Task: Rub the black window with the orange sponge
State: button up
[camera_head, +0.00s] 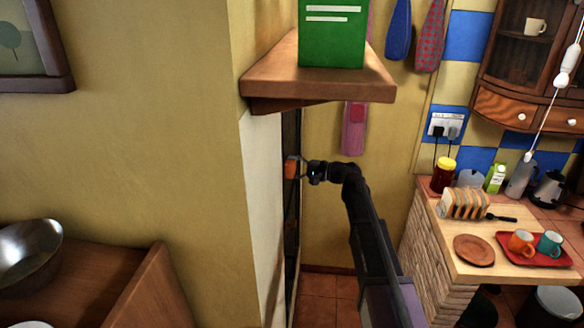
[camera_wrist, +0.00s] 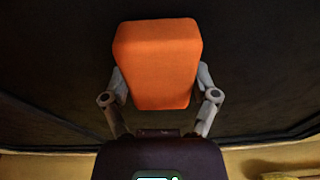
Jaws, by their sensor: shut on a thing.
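My gripper (camera_head: 304,169) is shut on the orange sponge (camera_head: 291,168), beside the narrow dark strip of the black window (camera_head: 291,210) in the head view. In the wrist view, the sponge (camera_wrist: 158,65) sits upright between the two fingers of my gripper (camera_wrist: 160,90). The black window (camera_wrist: 255,60) fills most of the background behind it. The sponge is very close to the window; I cannot tell whether they touch. The head view sees the window almost edge-on, so most of its face is hidden.
A wooden shelf (camera_head: 318,78) with a green box (camera_head: 332,35) juts out above my gripper. At right stands a counter (camera_head: 447,262) with bread (camera_head: 465,204), a red tray (camera_head: 545,258) and mugs. A wooden surface with a metal bowl (camera_head: 25,255) is at lower left.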

aim_at(291, 179)
jog(key=shift+s, duration=0.1)
jog(key=shift+s+a, duration=0.2)
jog(key=shift+s, duration=1.5)
jog(key=shift+d, duration=0.15)
jog(key=shift+d, duration=2.85)
jog(key=shift+d, duration=0.1)
jog(key=d, duration=0.2)
jog(key=shift+s+d, duration=0.1)
jog(key=shift+d, duration=0.3)
